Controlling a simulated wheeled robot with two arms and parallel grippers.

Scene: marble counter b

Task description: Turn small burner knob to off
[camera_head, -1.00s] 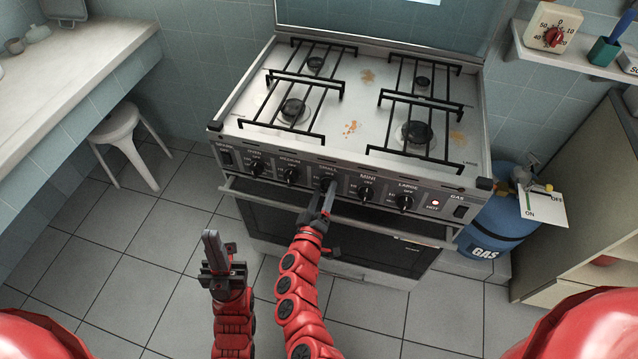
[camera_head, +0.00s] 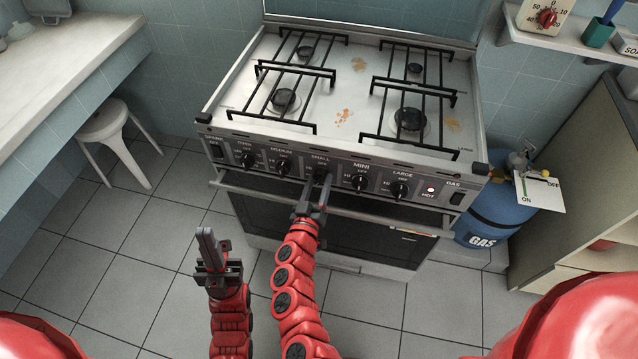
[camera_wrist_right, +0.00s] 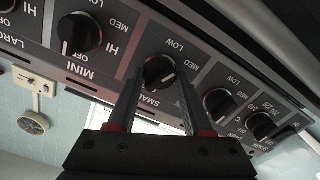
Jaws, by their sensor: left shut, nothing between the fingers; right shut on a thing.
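The small burner knob (camera_head: 320,176) is black and sits in the middle of the stove's front panel, under a SMALL / OFF label. My right gripper (camera_head: 318,193) reaches up to it from below and is shut on it. In the right wrist view the knob (camera_wrist_right: 160,72) sits between the two dark fingers. A white mark on its face points toward the lower right of that view, where the gripper hides part of the dial lettering. My left gripper (camera_head: 206,237) is shut and empty, pointing up over the floor in front of the stove.
Several other knobs line the panel, with the MINI knob (camera_head: 360,182) just right. The oven handle (camera_head: 265,193) runs below the knobs. A blue gas bottle (camera_head: 492,213) stands at right, a stool (camera_head: 103,124) at left.

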